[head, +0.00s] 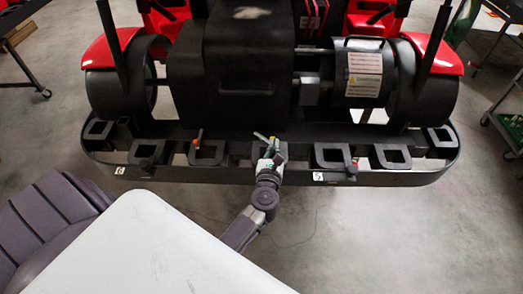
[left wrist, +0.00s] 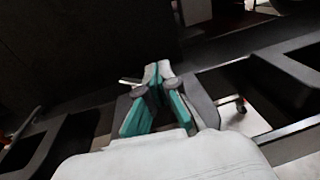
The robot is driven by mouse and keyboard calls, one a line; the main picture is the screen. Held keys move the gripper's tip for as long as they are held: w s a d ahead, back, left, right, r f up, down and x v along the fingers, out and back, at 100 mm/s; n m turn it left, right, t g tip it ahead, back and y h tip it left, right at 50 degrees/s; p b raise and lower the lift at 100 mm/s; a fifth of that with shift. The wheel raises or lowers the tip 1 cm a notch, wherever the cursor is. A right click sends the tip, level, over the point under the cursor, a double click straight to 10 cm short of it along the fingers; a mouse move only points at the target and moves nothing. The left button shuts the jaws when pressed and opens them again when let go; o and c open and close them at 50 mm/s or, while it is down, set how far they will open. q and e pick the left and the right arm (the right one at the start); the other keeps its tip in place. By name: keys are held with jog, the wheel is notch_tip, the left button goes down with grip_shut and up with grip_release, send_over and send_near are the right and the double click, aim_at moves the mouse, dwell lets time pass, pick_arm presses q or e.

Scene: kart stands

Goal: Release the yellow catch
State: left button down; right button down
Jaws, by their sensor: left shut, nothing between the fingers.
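My left gripper (head: 269,155) reaches to the middle of the kart's black rear bumper (head: 235,174), over one of its square brackets. A small yellow-green piece (head: 272,141), likely the yellow catch, shows right at its fingertips; whether they touch is too small to tell. In the left wrist view my left gripper (left wrist: 158,95) has teal finger pads with the tips together and nothing visible between them. The yellow catch cannot be made out in that view; the fingers may hide it. My right gripper is in neither view.
The black engine cover (head: 245,75) rises behind. Open floor (head: 400,235) lies at the lower right.

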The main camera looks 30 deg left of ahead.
pick_arm(q)
jog(key=shift+w+d, duration=0.3)
jog(key=shift+w, duration=0.4)
jog(key=v, duration=1.2)
jog(key=shift+a+r, duration=0.1)
dwell(0.3)
